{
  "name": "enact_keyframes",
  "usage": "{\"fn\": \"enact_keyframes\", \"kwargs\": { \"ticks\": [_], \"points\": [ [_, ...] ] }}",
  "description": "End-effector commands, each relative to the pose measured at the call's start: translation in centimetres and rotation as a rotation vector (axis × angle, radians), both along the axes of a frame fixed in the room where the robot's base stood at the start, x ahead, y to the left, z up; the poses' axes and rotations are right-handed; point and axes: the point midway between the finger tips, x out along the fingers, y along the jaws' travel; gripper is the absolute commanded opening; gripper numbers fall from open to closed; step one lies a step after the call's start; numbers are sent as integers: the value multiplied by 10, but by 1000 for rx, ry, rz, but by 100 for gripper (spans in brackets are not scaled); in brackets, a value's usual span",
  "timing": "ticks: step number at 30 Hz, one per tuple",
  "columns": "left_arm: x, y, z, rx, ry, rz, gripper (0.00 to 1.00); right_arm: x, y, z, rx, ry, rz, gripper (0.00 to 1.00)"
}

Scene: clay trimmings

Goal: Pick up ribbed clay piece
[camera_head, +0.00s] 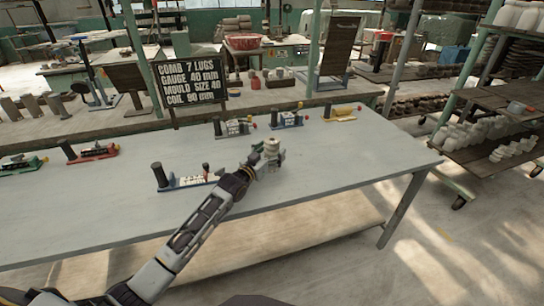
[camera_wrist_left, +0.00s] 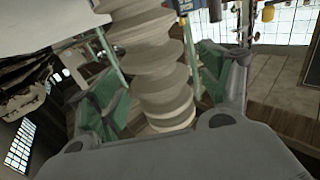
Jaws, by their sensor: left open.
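The ribbed clay piece (camera_head: 271,152) stands upright on the grey table (camera_head: 330,178), right of the middle in the head view. It is a beige stack of rounded ridges. In the left wrist view the ribbed clay piece (camera_wrist_left: 158,72) fills the middle, between the green finger pads. My left gripper (camera_head: 262,164) is at the piece, its fingers apart on either side of it. In the left wrist view the left gripper (camera_wrist_left: 160,95) is open around the piece; whether either pad touches it is hard to tell. My right gripper is not in view.
A blue-based tool (camera_head: 190,182) lies just left of my left gripper. Small tools stand along the back, including a grey one (camera_head: 233,127), a blue one (camera_head: 287,120) and a yellow one (camera_head: 342,114). A black sign (camera_head: 188,82) rises behind. The table's right end is clear.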

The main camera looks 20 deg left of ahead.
Motion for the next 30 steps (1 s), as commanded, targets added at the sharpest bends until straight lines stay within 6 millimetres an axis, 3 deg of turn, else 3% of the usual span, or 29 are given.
{"fn": "enact_keyframes", "kwargs": {
  "ticks": [13,21,30],
  "points": [
    [9,-3,0,0,0,0,78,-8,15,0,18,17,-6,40],
    [9,-3,0,0,0,0,77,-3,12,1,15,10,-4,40],
    [9,-3,0,0,0,0,38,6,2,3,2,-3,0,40]
  ]
}}
